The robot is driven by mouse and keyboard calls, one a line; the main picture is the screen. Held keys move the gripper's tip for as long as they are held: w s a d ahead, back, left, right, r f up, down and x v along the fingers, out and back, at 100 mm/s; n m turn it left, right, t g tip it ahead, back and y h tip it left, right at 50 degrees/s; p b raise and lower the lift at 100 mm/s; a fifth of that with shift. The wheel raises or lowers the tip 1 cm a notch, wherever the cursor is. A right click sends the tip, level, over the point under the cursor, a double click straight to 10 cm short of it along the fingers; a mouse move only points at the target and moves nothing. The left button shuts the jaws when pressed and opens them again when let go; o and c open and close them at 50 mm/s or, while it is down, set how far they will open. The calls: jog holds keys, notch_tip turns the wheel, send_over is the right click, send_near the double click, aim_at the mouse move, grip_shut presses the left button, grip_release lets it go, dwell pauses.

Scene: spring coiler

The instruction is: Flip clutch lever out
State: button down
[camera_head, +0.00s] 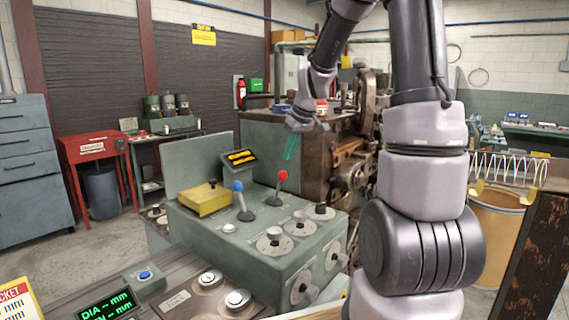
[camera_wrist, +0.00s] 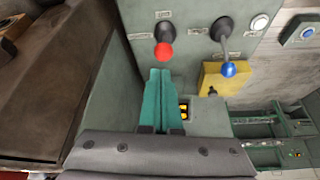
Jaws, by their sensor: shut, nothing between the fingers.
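Two levers stand on the green control cabinet (camera_head: 225,227). One has a red ball knob (camera_head: 282,175), the other a blue ball knob (camera_head: 237,186). In the wrist view the red knob (camera_wrist: 164,51) is just beyond my fingertips, and the blue knob (camera_wrist: 229,69) is farther right. Small labels sit beside both levers, but I cannot read which is the clutch. My gripper (camera_head: 291,148) has green fingers, shut and empty, pointing down just above the red knob. The fingers (camera_wrist: 160,73) appear apart from the red knob in the wrist view.
A yellow box (camera_head: 204,199) sits on the cabinet left of the levers. A small display (camera_head: 240,157) stands behind them. Several dials (camera_head: 274,240) are on the right of the top. A brown machine (camera_head: 345,170) stands close behind.

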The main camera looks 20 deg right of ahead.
jog(key=v, duration=0.5)
jog(key=shift+w+a+r, duration=0.25)
